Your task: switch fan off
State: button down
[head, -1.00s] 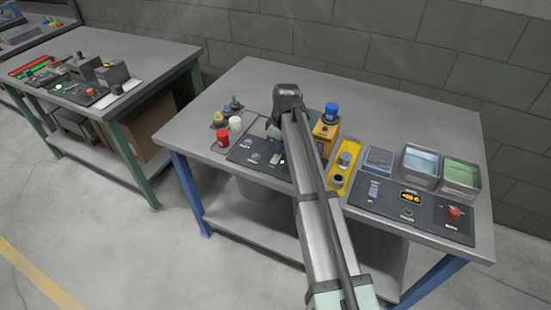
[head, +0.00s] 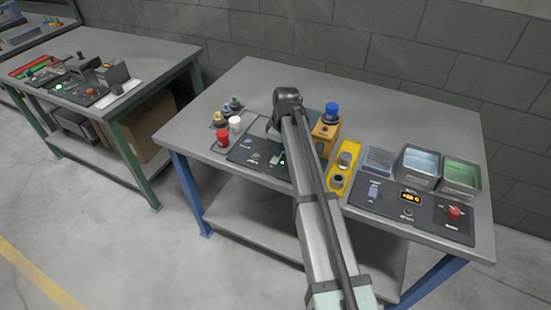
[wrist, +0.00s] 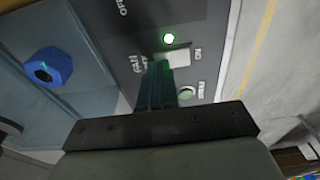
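The fan switch (wrist: 176,59) is a pale slider on a dark panel, with FAN and ON labels beside it in the wrist view. An OFF label is near the top of that view. A lamp (wrist: 168,38) next to the switch glows green. My gripper (wrist: 157,72) reaches over the panel, its teal fingers close together with no visible gap. The fingertips are right at the switch's side; whether they touch it I cannot tell. In the head view my gripper (head: 277,150) is low over the dark panel (head: 245,157), and my arm hides part of it.
A green button (wrist: 186,93) is close to the fingers. A blue knob (wrist: 48,67) is at left in the wrist view. Red and white pieces (head: 223,138), a yellow block (head: 343,165), metal bins (head: 419,165) and another control panel (head: 408,213) share the bench.

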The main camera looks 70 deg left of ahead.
jog(key=shift+f, duration=0.25)
jog(key=shift+r, duration=3.5)
